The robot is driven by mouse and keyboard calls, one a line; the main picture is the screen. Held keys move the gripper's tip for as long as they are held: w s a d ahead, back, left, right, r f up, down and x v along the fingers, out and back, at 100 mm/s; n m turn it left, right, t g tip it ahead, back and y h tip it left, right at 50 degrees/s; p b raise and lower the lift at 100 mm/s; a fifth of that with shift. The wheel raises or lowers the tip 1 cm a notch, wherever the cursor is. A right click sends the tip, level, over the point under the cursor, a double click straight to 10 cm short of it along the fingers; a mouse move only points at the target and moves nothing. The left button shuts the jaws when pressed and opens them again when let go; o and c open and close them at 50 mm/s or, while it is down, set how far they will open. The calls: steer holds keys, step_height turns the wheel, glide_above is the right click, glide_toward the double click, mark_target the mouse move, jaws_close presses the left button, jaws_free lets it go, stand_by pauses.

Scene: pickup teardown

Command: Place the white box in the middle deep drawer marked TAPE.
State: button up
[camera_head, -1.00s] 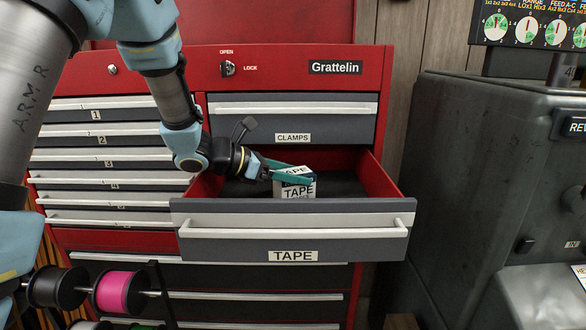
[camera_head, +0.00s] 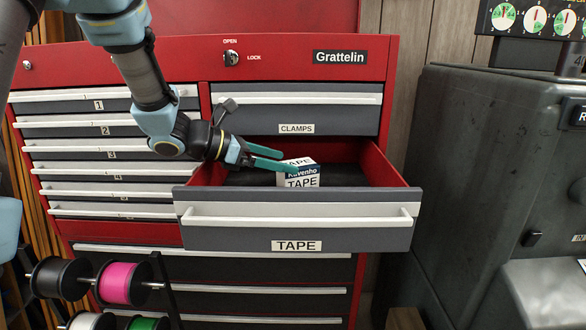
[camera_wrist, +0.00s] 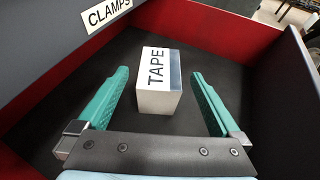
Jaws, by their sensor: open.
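The white box (camera_head: 302,181), lettered TAPE with a dark band, stands on the dark floor inside the open drawer marked TAPE (camera_head: 297,213). In the wrist view the box (camera_wrist: 155,85) is ahead of my gripper (camera_wrist: 160,83), between the lines of its two green fingers, with gaps on both sides. My gripper (camera_head: 283,160) is open in the head view, its fingers pointing right at the box from the left and over the drawer. The box's far side is hidden.
The shut CLAMPS drawer (camera_head: 297,112) is right above the open one. Narrow shut drawers (camera_head: 100,133) lie to the left. Spools (camera_head: 122,283) stand at the lower left, and a dark machine (camera_head: 480,180) stands to the right. The drawer floor around the box is clear.

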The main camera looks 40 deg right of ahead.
steer(key=b+v, duration=0.1)
steer(key=v, duration=0.6)
steer(key=shift+a, duration=0.1)
